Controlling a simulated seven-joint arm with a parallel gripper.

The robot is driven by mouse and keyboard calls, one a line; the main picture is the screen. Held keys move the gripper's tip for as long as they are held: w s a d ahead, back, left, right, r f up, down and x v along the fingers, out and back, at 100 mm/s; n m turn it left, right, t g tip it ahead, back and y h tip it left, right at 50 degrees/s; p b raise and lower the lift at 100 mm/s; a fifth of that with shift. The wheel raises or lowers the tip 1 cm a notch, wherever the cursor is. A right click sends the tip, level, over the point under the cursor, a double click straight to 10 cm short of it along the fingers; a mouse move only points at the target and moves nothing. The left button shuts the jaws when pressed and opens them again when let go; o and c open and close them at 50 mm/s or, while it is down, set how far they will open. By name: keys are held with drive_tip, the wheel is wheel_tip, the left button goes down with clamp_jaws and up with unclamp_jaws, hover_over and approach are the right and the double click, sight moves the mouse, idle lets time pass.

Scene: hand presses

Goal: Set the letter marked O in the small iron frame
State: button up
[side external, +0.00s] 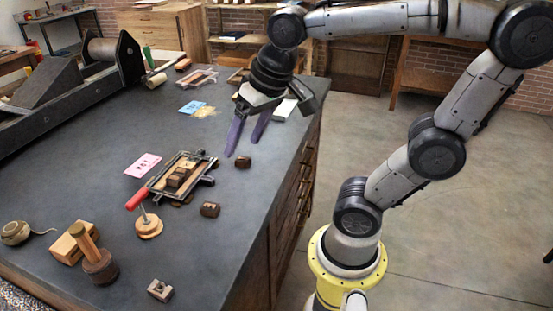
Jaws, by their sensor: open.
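My gripper (244,146) has two purple fingers, spread apart and empty, pointing down over the right part of the bench. Just below the fingertips is a small dark brown block (243,162); I cannot tell whether they touch. A third, lighter block (160,290) lies at the front. I cannot read which one is marked O. A small dark iron frame (208,164) lies mid-bench, left of my gripper, with brown wooden blocks inside it.
A pink card (143,165), red-handled tool (137,199) and round wooden piece (149,227) are beside the frame. A mallet (99,265) and wooden block (66,247) stand front left. A blue card (191,107) and another frame (201,77) lie farther back. A large press (55,88) fills the left.

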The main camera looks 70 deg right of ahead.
drive_tip(key=s+f+n+t, duration=0.1)
drive_tip(key=s+f+n, duration=0.2)
drive_tip(key=s, duration=0.3)
drive_tip(key=shift+s+a+f+n, duration=0.2)
drive_tip(key=shift+a+n, duration=0.1)
drive_tip(key=shift+n, duration=0.3)
